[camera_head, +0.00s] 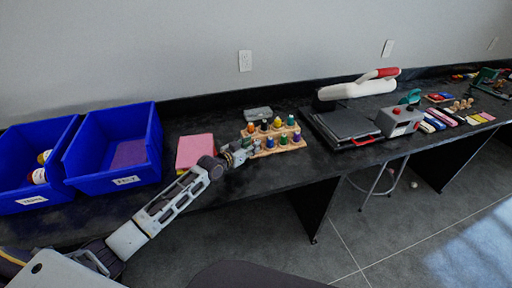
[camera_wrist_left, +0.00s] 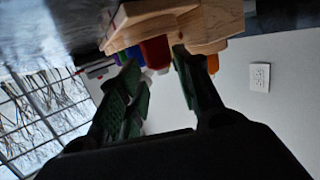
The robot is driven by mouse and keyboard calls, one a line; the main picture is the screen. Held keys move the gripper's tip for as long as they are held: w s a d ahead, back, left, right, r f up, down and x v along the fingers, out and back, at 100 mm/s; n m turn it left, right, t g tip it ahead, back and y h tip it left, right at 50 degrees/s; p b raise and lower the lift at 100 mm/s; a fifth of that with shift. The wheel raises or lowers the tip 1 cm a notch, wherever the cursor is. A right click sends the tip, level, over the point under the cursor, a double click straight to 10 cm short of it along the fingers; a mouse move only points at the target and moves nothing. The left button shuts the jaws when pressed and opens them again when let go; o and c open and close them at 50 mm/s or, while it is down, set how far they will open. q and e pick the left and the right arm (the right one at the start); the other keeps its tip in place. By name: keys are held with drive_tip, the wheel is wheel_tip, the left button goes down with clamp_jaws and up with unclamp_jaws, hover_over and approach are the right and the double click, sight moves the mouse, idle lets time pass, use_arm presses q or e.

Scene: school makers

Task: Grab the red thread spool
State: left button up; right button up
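A wooden spool rack (camera_head: 270,152) stands on the black bench and holds several coloured thread spools in rows. In the left wrist view, which is turned over, the rack (camera_wrist_left: 155,14) is at the top and the red spool (camera_wrist_left: 154,52) sticks out of it. My left gripper (camera_head: 242,151) is at the rack's left end. In the wrist view its two fingers (camera_wrist_left: 156,66) are apart, with the red spool between and just beyond their tips; firm contact does not show. In the head view I cannot single out the red spool. My right gripper is not in view.
Blue bins (camera_head: 116,183) stand at the left. A pink pad (camera_head: 195,150) lies beside my left wrist. A grey box (camera_head: 258,113) is behind the rack. A heat press (camera_head: 345,122) stands close to its right. The wall is behind the bench.

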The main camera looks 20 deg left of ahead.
sight(256, 140)
use_arm(q)
drive_tip(key=shift+x, duration=1.6)
drive_tip(key=shift+w, duration=0.3)
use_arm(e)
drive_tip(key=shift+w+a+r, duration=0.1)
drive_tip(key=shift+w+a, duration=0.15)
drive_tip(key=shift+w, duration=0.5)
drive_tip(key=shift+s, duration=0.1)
use_arm(q)
drive_tip(key=shift+c, duration=0.6)
drive_tip(key=c, duration=0.4)
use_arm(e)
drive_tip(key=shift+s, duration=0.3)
